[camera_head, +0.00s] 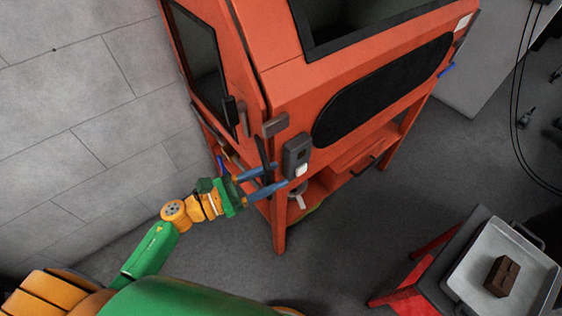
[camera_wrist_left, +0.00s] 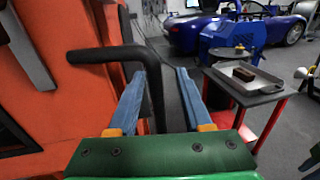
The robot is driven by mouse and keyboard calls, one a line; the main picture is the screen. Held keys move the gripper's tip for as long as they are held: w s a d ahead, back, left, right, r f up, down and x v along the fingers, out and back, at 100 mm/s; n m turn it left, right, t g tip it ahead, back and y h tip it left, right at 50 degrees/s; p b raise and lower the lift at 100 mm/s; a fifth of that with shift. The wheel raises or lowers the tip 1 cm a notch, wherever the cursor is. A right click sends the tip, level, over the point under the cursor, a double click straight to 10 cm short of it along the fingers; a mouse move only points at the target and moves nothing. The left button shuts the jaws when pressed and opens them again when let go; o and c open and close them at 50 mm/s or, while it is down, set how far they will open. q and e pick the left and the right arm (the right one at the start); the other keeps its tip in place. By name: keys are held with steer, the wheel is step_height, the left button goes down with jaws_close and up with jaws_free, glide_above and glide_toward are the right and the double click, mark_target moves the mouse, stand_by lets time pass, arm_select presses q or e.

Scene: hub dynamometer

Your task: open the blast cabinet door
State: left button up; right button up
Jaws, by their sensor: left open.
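The orange blast cabinet (camera_head: 300,82) stands on legs in the upper middle of the head view. Its door (camera_head: 203,58), with a dark-framed window, is on the cabinet's left side; I cannot tell whether it is ajar. A black bar handle (camera_head: 263,152) sits near the cabinet's front left corner. In the left wrist view the handle (camera_wrist_left: 110,54) sticks out from the orange face and bends down between the blue fingers. My left gripper (camera_head: 280,176) is open around the handle's bent end; contact is unclear.
A grey control box (camera_head: 297,155) is fixed on the cabinet front close to my left fingers. A red stand with a metal tray (camera_head: 482,272) holding a brown block (camera_head: 502,276) stands at lower right. A grey wall lies left. The floor between is clear.

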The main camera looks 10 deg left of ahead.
arm_select(q)
steer(key=x, duration=0.2)
steer(key=shift+w+d+f, duration=0.1)
steer(key=shift+w+f, duration=0.05)
steer(key=shift+w, duration=0.25)
steer(key=shift+s, duration=0.1)
jaws_close()
stand_by(1.0)
